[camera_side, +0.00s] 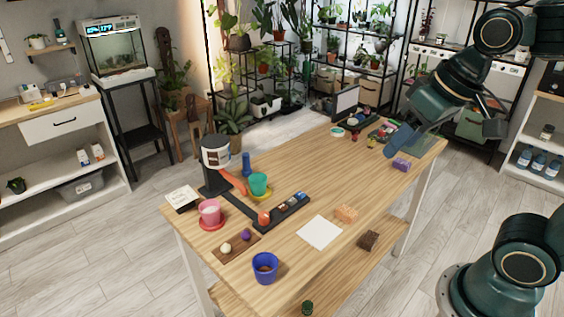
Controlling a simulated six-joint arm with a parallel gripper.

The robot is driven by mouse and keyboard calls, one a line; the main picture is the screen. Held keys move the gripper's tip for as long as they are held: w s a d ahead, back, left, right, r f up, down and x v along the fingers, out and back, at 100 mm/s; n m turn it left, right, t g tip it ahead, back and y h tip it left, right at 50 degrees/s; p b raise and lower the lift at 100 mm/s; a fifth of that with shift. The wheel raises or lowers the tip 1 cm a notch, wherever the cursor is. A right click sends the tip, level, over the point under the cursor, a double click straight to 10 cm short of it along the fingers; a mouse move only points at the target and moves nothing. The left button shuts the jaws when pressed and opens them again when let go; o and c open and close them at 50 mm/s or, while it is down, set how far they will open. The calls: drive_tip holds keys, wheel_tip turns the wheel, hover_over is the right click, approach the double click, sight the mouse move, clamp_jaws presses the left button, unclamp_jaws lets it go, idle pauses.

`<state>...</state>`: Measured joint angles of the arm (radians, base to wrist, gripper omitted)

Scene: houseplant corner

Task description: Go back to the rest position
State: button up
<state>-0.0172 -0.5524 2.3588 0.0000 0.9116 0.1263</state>
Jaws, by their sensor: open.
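My gripper (490,115) is at the upper right, raised beyond the right end of the wooden table (285,245). Its dark jaws look open, with nothing seen between them. The dark green arm above it is bent. A dull blue shape (401,140) shows just left of my wrist, over the table's far right end; I cannot tell what it is or whether it touches the arm. My wrist hides part of that end of the table.
A blue pot (265,270), pink pot (209,211), teal pot (259,184) and black tray (268,222) stand on the table's left half. A purple block (401,164) lies near the right end. The right middle is mostly clear. Shelves (545,140) stand far right.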

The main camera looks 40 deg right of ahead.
drive_tip(key=shift+n+t, duration=0.4)
drive_tip(key=shift+n, duration=0.2)
drive_tip(key=shift+s+d+f, duration=0.1)
drive_tip(key=shift+s+f, duration=0.15)
drive_tip(key=shift+s, duration=0.55)
drive_tip(key=shift+s+d+f, duration=0.1)
drive_tip(key=shift+s+f, duration=0.2)
drive_tip(key=shift+s, duration=0.5)
drive_tip(key=shift+s+f, duration=0.25)
drive_tip(key=shift+s, duration=0.55)
